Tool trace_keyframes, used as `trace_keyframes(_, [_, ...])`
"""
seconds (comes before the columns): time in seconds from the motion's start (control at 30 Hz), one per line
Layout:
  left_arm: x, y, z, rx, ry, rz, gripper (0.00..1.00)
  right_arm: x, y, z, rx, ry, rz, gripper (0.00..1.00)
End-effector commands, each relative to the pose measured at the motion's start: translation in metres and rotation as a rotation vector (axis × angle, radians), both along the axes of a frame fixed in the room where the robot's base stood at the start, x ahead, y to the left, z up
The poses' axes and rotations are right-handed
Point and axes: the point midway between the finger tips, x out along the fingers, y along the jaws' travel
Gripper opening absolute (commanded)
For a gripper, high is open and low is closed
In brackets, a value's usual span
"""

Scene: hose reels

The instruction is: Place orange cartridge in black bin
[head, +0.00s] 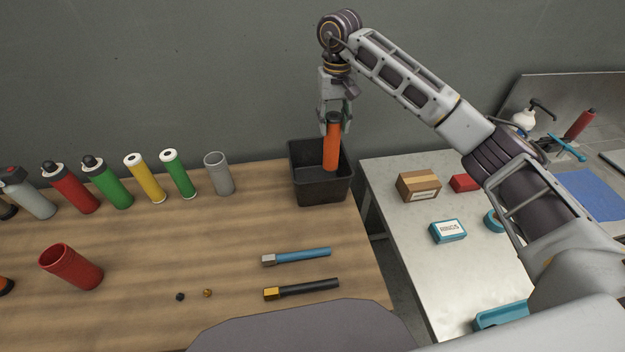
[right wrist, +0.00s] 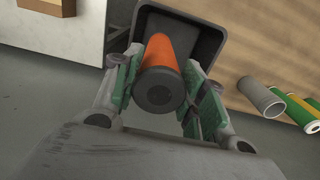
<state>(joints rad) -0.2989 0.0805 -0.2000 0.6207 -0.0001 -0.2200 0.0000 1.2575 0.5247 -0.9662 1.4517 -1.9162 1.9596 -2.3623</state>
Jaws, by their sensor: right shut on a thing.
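The orange cartridge (head: 331,148) is upright in my right gripper (head: 335,120), with a dark cap at its top. Its lower part shows in front of the inside of the black bin (head: 318,192), which stands at the back right corner of the wooden table. In the right wrist view, the cartridge (right wrist: 165,70) sits between the two green-padded fingers of my right gripper (right wrist: 160,88). The black bin (right wrist: 205,35) lies beyond it. I cannot tell whether the cartridge touches the bin floor. My left gripper is not in view.
A grey tube (head: 219,174) stands left of the bin, with green (head: 178,174) and yellow (head: 145,178) cartridges beyond it. Two hammer-like tools lie in front, one blue-handled (head: 300,256), one black-handled (head: 305,289). A gap separates the wooden table (head: 230,235) from the pale table (head: 400,235).

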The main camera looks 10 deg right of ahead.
Motion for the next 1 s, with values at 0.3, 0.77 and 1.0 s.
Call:
trace_keyframes(0.3, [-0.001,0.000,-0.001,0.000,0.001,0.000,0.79,0.000,0.000,-0.004,0.001,-0.001,0.000,0.02])
trace_keyframes(0.77, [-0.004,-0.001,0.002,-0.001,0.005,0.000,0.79,0.000,0.000,-0.019,0.002,0.001,0.000,0.02])
trace_keyframes(1.0, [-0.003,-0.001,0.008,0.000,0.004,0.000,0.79,-0.001,0.000,-0.047,0.002,0.002,0.000,0.02])
